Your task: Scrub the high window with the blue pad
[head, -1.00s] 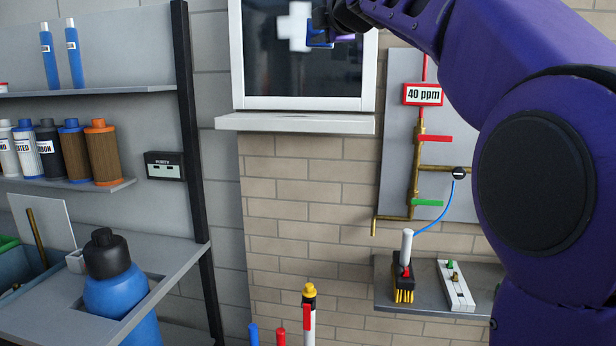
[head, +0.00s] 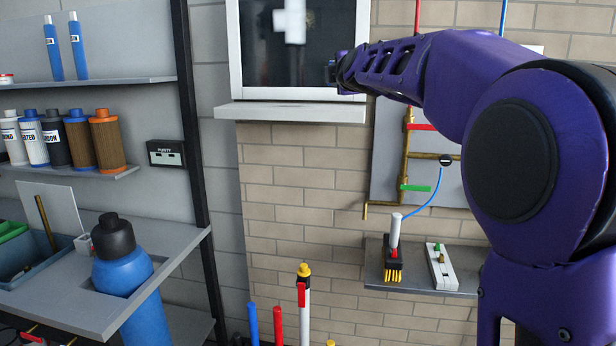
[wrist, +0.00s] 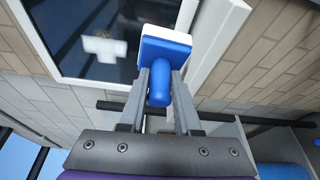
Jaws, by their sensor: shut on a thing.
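The high window (head: 295,45) is a dark pane in a white frame at the top of the head view. A pale cross-shaped patch (head: 290,20) shows on its glass. My gripper (wrist: 160,90) is shut on the blue handle of the blue pad (wrist: 162,55), which has a white face at its far end. In the wrist view the pad is in front of the window's right frame; I cannot tell whether it touches. In the head view my gripper (head: 345,75) is at the window's lower right, and the pad is hidden.
A white sill (head: 290,112) juts out under the window. To the right, brass pipes (head: 405,160) with red and green handles stand before a grey panel. A shelf below holds a brush (head: 394,262). Shelves with bottles and filters (head: 75,140) fill the left.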

